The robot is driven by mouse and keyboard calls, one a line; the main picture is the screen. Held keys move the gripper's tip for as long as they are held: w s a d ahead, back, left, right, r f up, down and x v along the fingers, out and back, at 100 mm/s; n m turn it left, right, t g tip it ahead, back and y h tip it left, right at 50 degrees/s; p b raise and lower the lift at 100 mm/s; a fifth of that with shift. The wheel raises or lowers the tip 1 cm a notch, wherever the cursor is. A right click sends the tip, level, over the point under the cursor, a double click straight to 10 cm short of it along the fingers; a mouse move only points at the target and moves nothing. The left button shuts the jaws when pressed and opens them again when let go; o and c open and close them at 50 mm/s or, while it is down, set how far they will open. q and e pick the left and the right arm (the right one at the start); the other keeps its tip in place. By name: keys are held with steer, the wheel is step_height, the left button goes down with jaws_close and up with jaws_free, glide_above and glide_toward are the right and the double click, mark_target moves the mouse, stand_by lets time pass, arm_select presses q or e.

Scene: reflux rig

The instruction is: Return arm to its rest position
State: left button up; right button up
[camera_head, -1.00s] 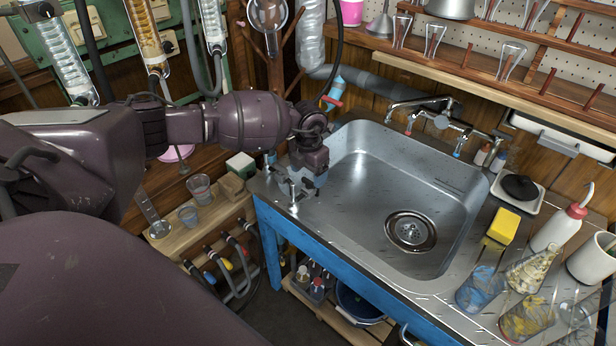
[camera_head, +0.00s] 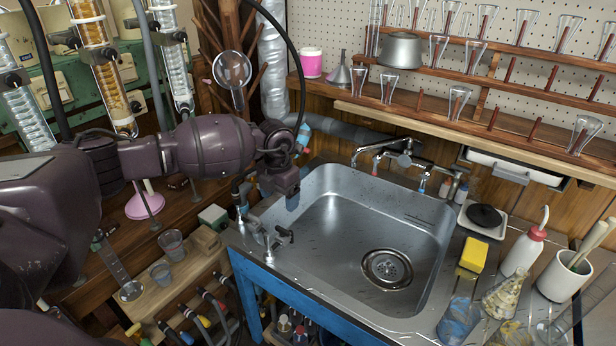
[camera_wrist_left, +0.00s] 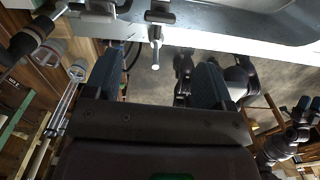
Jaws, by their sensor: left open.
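My left arm comes in from the left in the head view. Its left gripper (camera_head: 292,200) points down over the left rim of the sink (camera_head: 330,225). In the left wrist view the two dark fingers of the left gripper (camera_wrist_left: 157,82) stand wide apart with nothing between them. A small metal valve (camera_head: 268,243) with a dark handle (camera_head: 285,236) stands on the sink's left corner, below and apart from the gripper. In the left wrist view the metal valve (camera_wrist_left: 156,48) shows beyond the fingertips.
A faucet (camera_head: 405,158) stands behind the sink. Glass columns (camera_head: 107,75) and a round flask (camera_head: 232,70) are near the arm at the left. Beakers (camera_head: 171,243) stand on a low wooden shelf. A yellow sponge (camera_head: 473,255) lies on the right counter.

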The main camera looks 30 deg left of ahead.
arm_select(q)
steer(key=w+d+r+n+t+h, duration=0.1)
steer(key=d+r+n+t+h, duration=0.45)
steer(key=d, duration=0.65)
steer(key=w+d+r+n+t+h, duration=0.1)
steer(key=d+r+n+t+h, duration=0.2)
steer(key=d+r+t+h, duration=0.5)
steer(key=s+a+f+n+t+y, duration=0.1)
steer(key=s+a+f+n+y, duration=0.1)
steer(key=s+f+n+y, duration=0.5)
steer(key=s+a+f+n+t+y, duration=0.1)
steer(key=s+a+f+n+y, duration=0.15)
steer(key=f+n, duration=0.85)
steer(key=s+a+f+n+g+y, duration=0.2)
steer(key=s+f+n, duration=0.3)
steer(key=s, duration=0.6)
steer(key=s+a+f+n+g+y, duration=0.2)
steer(key=s+f+n, duration=0.3)
steer(key=s, duration=0.6)
step_height(320, 180, down, 3)
steer(key=shift+s+a+r, duration=0.2)
steer(key=shift+s+a, duration=0.05)
steer(key=shift+a, duration=0.05)
steer(key=shift+g, duration=0.25)
